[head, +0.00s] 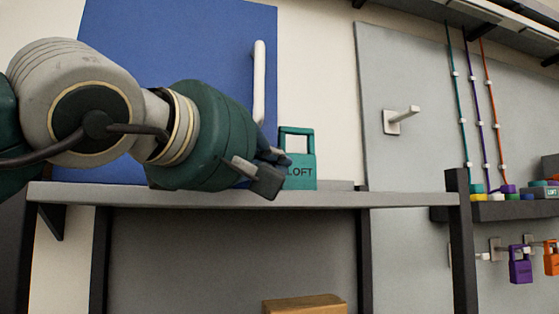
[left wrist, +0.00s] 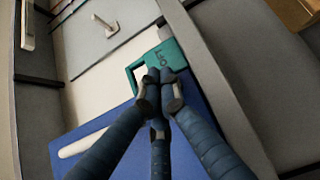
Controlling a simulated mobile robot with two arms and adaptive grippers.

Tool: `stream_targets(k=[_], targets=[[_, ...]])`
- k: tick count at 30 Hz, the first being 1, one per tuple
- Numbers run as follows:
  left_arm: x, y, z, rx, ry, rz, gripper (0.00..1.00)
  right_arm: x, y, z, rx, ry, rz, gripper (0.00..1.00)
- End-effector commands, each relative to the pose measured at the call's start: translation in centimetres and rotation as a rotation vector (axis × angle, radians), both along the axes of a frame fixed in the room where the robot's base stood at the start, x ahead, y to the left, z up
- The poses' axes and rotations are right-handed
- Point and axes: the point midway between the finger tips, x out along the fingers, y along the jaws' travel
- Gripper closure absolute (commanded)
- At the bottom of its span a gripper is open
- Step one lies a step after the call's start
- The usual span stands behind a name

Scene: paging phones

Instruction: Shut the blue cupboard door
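The blue cupboard door (head: 180,40) stands behind my left arm in the head view, with a white upright bar handle (head: 259,80) near its right edge. My arm covers much of its lower part, and I cannot tell how far it stands open. My left gripper (head: 262,172) is in front of the door's lower right, over the shelf, below the handle and apart from it. In the left wrist view the fingertips (left wrist: 160,88) are drawn together with nothing seen between them. That view also shows the blue door (left wrist: 200,115) and its handle (left wrist: 82,143). My right gripper is not in view.
A teal padlock marked LOFT (head: 301,172) stands on the grey shelf (head: 330,199) just right of my left fingertips, partly overlapped by them. A grey panel (head: 400,70) with a peg (head: 400,118) is further right. Purple (head: 520,266) and orange (head: 552,260) padlocks hang there.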

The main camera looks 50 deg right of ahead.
Motion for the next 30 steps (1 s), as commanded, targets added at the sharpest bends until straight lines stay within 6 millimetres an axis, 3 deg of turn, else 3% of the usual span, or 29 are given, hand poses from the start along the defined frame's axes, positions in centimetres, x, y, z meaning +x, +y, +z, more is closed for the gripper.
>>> stream_targets(k=[7,17,20,30], targets=[[0.6,0.1,0.1,-0.003,-0.001,0.006,1.00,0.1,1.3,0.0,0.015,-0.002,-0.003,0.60],[0.6,0.7,0.2,-0.004,0.000,0.010,1.00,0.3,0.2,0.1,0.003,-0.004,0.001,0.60],[0.2,1.9,0.2,-0.004,-0.002,0.010,1.00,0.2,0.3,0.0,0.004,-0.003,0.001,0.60],[-2.4,8.7,0.2,-0.006,-0.005,0.002,1.00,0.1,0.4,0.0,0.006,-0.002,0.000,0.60]])
